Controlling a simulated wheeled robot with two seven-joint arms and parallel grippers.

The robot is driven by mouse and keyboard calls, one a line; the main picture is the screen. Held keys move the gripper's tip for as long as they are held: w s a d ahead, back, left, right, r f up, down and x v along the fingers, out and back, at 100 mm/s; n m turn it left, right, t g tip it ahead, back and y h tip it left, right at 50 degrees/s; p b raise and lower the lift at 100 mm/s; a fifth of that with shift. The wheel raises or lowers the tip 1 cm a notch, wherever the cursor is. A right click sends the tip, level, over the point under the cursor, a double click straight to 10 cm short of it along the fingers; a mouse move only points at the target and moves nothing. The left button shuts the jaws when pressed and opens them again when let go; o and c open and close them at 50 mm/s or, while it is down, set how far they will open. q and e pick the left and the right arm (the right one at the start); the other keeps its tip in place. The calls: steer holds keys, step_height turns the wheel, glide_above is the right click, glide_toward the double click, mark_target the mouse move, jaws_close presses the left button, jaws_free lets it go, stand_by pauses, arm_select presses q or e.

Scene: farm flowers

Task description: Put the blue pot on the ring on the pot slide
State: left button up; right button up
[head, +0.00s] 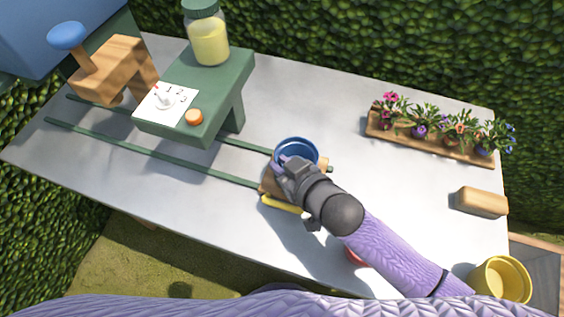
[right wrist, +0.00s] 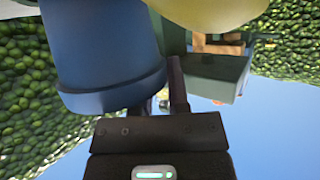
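The blue pot (head: 297,143) is upright at the right end of the pot slide's green rails (head: 150,152), over the wooden carriage with a yellow handle (head: 282,204). My right gripper (head: 284,161) is at its rim, with the fingers close together and seemingly shut on the pot's wall. In the right wrist view the blue pot (right wrist: 103,55) fills the left side beside one dark finger; the other finger is mostly hidden. The ring and the pot's base are hidden, so I cannot tell how the pot sits. My left gripper is out of view.
A green stand (head: 215,90) with a yellow jar (head: 208,38) and dial straddles the rails. A wooden press (head: 110,70) stands farther left. A flower planter (head: 440,143), wooden block (head: 482,202) and yellow pot (head: 500,279) are on the right. A red item (head: 354,258) is partly under my arm.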

steer(key=o, duration=0.3)
steer(key=shift+r, duration=0.15)
steer(key=shift+s+d+r+p, duration=0.2)
steer(key=shift+s+p, duration=0.05)
steer(key=shift+p, duration=0.05)
steer(key=p+v, duration=0.3)
steer(key=v, duration=0.8)
steer(key=shift+s+d, duration=0.1)
